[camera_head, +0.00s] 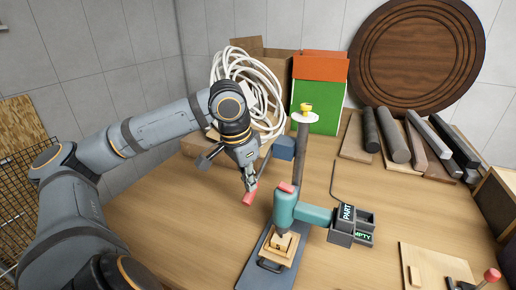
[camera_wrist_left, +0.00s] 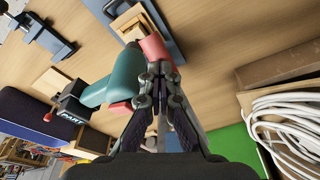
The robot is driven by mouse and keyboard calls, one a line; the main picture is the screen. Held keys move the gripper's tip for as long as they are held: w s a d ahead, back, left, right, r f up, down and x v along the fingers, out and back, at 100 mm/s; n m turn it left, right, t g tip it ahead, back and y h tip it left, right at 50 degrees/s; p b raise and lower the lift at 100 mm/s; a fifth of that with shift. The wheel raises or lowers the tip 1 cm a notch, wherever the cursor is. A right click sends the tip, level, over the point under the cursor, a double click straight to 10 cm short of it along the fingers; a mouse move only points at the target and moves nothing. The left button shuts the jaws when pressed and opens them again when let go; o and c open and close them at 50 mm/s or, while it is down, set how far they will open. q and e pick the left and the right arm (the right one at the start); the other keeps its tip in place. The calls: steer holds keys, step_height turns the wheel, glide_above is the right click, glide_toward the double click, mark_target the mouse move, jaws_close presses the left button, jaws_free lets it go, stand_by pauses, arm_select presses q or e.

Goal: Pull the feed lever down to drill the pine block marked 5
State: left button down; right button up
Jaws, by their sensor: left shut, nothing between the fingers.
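The teal drill press (camera_head: 285,208) stands on a dark base plate in the middle of the table; its head also shows in the left wrist view (camera_wrist_left: 124,76). The feed lever's red grip (camera_head: 249,196) sits left of the drill head, at my fingertips in the left wrist view (camera_wrist_left: 155,48). My left gripper (camera_head: 249,185) is shut with nothing between its fingers, its tips right at the red grip; I cannot tell if they touch. The pine block (camera_head: 283,241) lies under the drill head, partly hidden; its mark is too small to read. My right gripper is out of view.
Dark bins (camera_head: 343,232) labelled PART and EMPTY stand right of the drill. A green and orange box (camera_head: 319,108) and a coiled white hose (camera_head: 262,85) are behind. A wooden board (camera_head: 435,266) lies front right. The table left of the drill is clear.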

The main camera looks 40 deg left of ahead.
arm_select(q)
steer(key=shift+w+a+f, duration=0.1)
steer(key=shift+w+f, duration=0.2)
steer(key=shift+f, duration=0.35)
stand_by(1.0)
steer(key=shift+r, duration=0.15)
steer(key=w+d+p+v, duration=0.1)
steer(key=w+p+v, duration=0.2)
steer(key=p+v, duration=1.3)
steer(key=shift+w+r+p, duration=0.15)
steer(key=shift+r+p, duration=0.45)
steer(key=shift+r, duration=0.15)
stand_by(1.5)
steer(key=shift+a, duration=0.1)
stand_by(0.4)
